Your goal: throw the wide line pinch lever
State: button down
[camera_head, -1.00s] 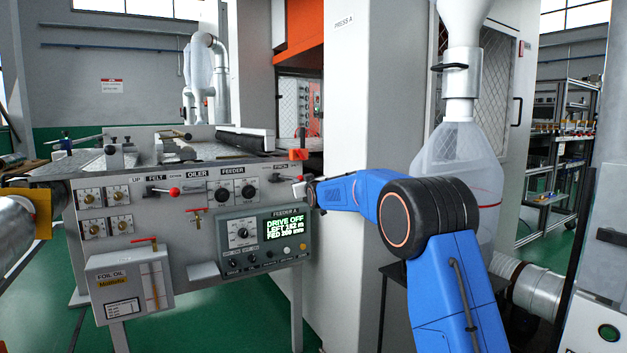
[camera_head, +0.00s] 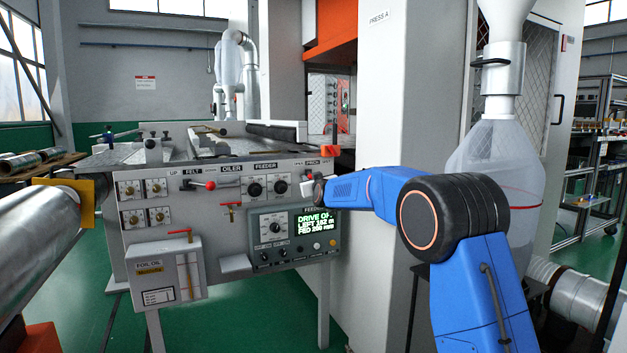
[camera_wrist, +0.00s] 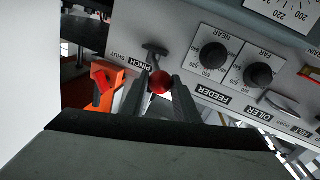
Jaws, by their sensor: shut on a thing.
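The pinch lever is at the right end of the feeder panel, under the PINCH label (camera_head: 312,162). In the wrist view its red ball knob (camera_wrist: 160,82) sits between the two dark fingers of my gripper (camera_wrist: 160,88), with a dark stem running up to the panel. SHUT and PINCH are printed next to the stem. My gripper is shut on the knob.
The FEEDER dials (camera_head: 264,188) and the red-knobbed FELT lever (camera_head: 208,185) are to the left. An orange block (camera_head: 330,150) and the white press column (camera_head: 385,100) are close on the right.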

jog(key=shift+a+f+m+h, duration=0.3)
jog(key=shift+a+h, duration=0.1)
jog(key=shift+a, duration=0.2)
jog(key=w+a+m+h, duration=0.1)
jog(key=a+m+h, duration=0.4)
jog(key=h, duration=0.3)
jog(key=shift+w+a+r, duration=0.15)
jog(key=shift+w+a, duration=0.1)
jog(key=shift+a, duration=0.3)
jog(key=c, duration=2.5)
grip_release()
jog(key=shift+a, duration=0.1)
jog(key=o, duration=1.3)
jog(key=shift+a, duration=0.25)
jog(key=shift+s+d+g, duration=0.1)
jog(key=shift+d+g, duration=0.15)
jog(key=shift+g, duration=0.05)
